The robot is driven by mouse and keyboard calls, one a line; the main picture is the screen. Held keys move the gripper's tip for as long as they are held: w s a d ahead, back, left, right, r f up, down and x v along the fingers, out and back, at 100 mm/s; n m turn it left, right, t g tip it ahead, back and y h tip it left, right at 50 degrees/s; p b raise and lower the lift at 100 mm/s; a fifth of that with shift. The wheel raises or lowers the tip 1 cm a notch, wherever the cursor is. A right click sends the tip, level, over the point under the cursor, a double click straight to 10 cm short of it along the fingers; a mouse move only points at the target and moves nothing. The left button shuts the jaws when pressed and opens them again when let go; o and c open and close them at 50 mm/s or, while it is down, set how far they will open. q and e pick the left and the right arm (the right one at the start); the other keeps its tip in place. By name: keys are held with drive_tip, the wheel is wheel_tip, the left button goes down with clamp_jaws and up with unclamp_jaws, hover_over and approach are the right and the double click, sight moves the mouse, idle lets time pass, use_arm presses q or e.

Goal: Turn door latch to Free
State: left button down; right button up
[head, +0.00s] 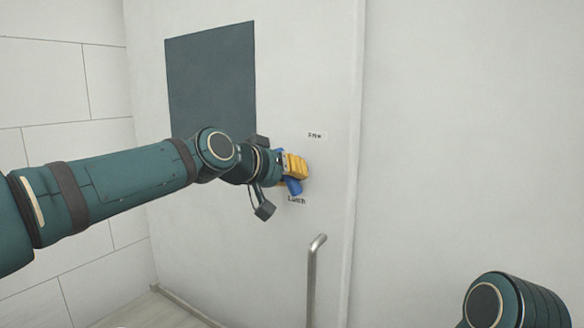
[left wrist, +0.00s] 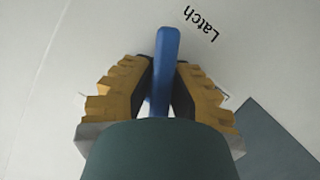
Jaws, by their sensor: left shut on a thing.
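The blue door latch (head: 293,187) is on the white door (head: 215,140), mostly hidden by my left gripper (head: 296,167). In the left wrist view the latch (left wrist: 167,68) is a flat blue lever standing between the two yellow-padded fingers. My left gripper (left wrist: 162,82) is shut on it. The lever's bare end shows beyond the fingertips, near the printed "Latch" label (left wrist: 201,23). In the head view that label (head: 297,200) is just below the latch, and the "Free" label (head: 315,135) is above it. My right gripper is out of view.
A dark rectangular panel (head: 210,80) is set in the door above and left of the latch. A metal handle bar (head: 312,275) stands below right of it. A tiled wall (head: 60,80) is at the left. A plain white surface (head: 470,130) fills the right.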

use_arm(q)
drive_tip(key=shift+m+t+y+p, duration=0.4)
drive_tip(key=shift+m+y+p, duration=0.15)
drive_tip(key=shift+m, duration=0.65)
drive_tip(key=shift+w+a+f+m+t+y, duration=0.15)
drive_tip(key=shift+m+t+y, duration=0.15)
drive_tip(key=shift+m+y, duration=0.35)
drive_tip(key=c, duration=0.9)
unclamp_jaws()
drive_tip(key=shift+c, duration=0.2)
drive_tip(key=v, duration=1.2)
